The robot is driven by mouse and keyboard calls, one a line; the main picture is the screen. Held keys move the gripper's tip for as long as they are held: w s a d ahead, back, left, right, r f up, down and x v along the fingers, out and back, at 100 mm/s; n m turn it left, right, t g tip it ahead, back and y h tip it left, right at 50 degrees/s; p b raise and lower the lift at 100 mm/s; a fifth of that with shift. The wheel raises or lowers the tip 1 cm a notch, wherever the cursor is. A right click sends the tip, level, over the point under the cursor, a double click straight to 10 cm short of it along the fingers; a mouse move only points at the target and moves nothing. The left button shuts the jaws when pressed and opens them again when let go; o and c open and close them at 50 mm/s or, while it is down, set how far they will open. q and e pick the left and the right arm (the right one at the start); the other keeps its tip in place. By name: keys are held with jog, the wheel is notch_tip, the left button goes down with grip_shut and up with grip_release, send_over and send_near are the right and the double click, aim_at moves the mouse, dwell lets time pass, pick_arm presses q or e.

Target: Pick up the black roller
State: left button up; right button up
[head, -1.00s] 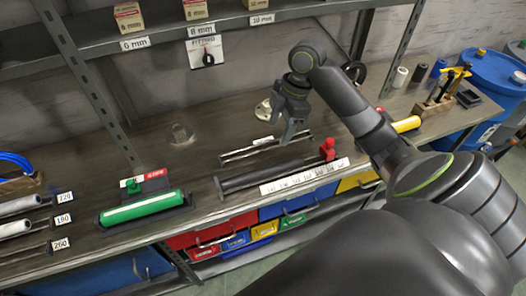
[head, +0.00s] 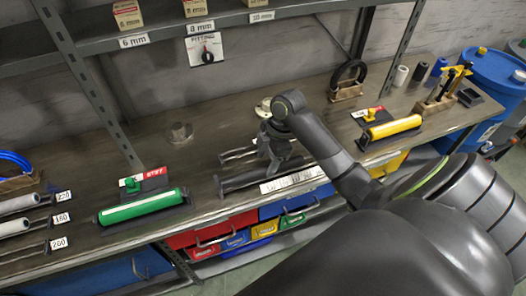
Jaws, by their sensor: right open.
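The black roller (head: 238,183) is a long dark cylinder lying across the bench behind a white label strip (head: 292,179). Its right part is hidden behind my right gripper and forearm. My right gripper (head: 274,168) points down over the roller's middle with its jaws open. In this view its fingers overlap the roller's back edge; I cannot tell whether they touch it. My left gripper is out of view.
A thin rod rack (head: 233,155) lies just behind the roller. A green roller (head: 141,206) sits to the left and a yellow roller (head: 394,127) to the right. A black ring on a wooden stand (head: 347,91) is at the back. The bench between green and black rollers is clear.

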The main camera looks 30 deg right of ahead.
aim_at(264, 168)
jog(key=shift+p+x, duration=0.3)
jog(key=shift+x, duration=1.55)
jog(key=shift+s+r, duration=0.1)
jog(key=shift+s, duration=0.1)
jog(key=c, duration=1.1)
grip_shut()
jog(key=shift+r, duration=0.15)
